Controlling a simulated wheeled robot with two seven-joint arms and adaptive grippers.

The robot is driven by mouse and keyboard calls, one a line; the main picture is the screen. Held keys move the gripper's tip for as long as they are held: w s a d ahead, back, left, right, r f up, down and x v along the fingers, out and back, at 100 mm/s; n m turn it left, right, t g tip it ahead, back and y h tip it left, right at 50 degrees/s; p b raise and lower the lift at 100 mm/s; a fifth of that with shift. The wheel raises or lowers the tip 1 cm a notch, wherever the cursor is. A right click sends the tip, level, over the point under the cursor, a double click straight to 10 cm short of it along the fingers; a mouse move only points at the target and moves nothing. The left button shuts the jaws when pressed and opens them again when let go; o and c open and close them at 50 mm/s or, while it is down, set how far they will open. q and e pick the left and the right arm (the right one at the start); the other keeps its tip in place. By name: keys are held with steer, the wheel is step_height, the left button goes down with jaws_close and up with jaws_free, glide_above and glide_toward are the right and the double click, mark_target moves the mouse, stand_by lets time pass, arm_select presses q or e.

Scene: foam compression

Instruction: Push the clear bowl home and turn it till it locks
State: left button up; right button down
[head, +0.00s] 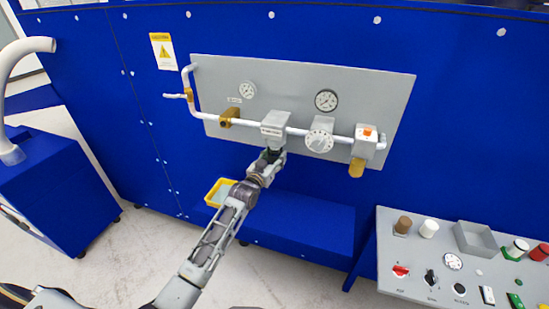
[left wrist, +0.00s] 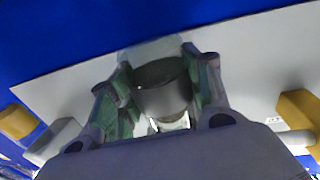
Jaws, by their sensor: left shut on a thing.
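My left gripper (head: 271,156) is raised to the pipe line on the grey wall panel, just under the grey filter housing (head: 275,127). In the left wrist view the two fingers (left wrist: 163,95) are shut on the sides of the clear bowl (left wrist: 162,88), a smoky dark cylinder. The bowl lies in line with the pale housing behind it and looks close against it. I cannot tell whether it is fully seated or how far it is turned. In the head view the gripper mostly hides the bowl. My right gripper is not in view.
A brass valve (head: 229,117) sits left of the housing. A round-dialled regulator (head: 319,135) and a unit with a brass bowl (head: 356,167) sit right. Two gauges are above. A control desk (head: 440,278) stands lower right.

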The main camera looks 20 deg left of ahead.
arm_select(q)
steer(key=shift+r+p, duration=0.45)
steer(key=shift+p, duration=0.15)
stand_by(1.0)
stand_by(0.3)
steer(key=o, duration=1.4)
steer(key=shift+o, duration=0.2)
steer(key=shift+f, duration=0.1)
steer(key=shift+s, duration=0.25)
steer(key=shift+s+a+f, duration=0.1)
steer(key=shift+s, duration=0.35)
steer(key=s+a, duration=0.1)
steer(key=s, duration=0.9)
steer(key=shift+s+a, duration=0.25)
steer(key=shift+a, duration=0.1)
